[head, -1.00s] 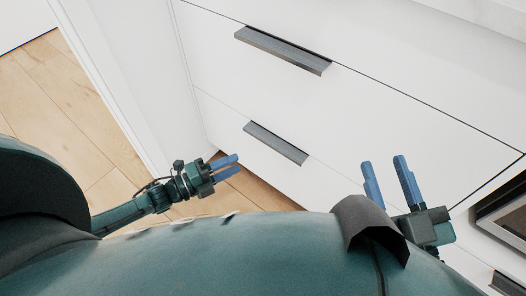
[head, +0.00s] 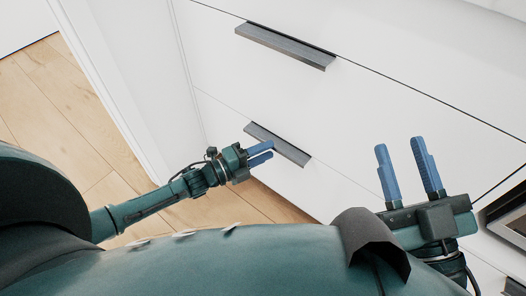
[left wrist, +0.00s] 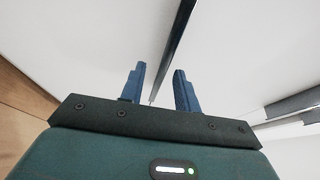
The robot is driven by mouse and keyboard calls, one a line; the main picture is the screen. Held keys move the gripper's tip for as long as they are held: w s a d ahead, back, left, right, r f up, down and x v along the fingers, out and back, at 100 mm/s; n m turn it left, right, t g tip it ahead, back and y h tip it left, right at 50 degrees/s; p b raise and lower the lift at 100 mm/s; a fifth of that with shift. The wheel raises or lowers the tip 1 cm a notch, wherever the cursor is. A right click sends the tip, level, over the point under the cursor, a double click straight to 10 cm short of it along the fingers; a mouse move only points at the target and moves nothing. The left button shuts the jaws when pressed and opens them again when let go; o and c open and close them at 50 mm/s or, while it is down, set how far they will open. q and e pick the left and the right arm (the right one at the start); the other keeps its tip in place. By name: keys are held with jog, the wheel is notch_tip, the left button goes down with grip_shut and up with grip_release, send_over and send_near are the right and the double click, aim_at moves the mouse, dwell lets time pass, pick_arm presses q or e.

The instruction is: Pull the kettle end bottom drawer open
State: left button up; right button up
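The lower drawer (head: 225,125) is white and closed, at the bottom of the cabinet front. Its dark grey bar handle (head: 292,152) runs at a slant in the head view. My left gripper (head: 272,151) is at this handle, its blue fingers overlapping the handle's middle in the picture. In the left wrist view the handle (left wrist: 178,40) runs between the two spread fingers (left wrist: 160,85); I cannot tell whether either finger touches it. My right gripper (head: 402,142) is open and empty, in front of the white drawer fronts to the right. No kettle is in view.
An upper drawer with a longer handle (head: 285,46) is closed above. A dark-framed appliance (head: 508,215) is at the right edge, with another handle (head: 515,287) below. A white side panel (head: 120,80) stands left, beside bare wooden floor (head: 60,115).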

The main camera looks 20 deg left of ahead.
pick_arm(q)
grip_shut()
jog(key=shift+s, duration=0.1)
dwell(0.3)
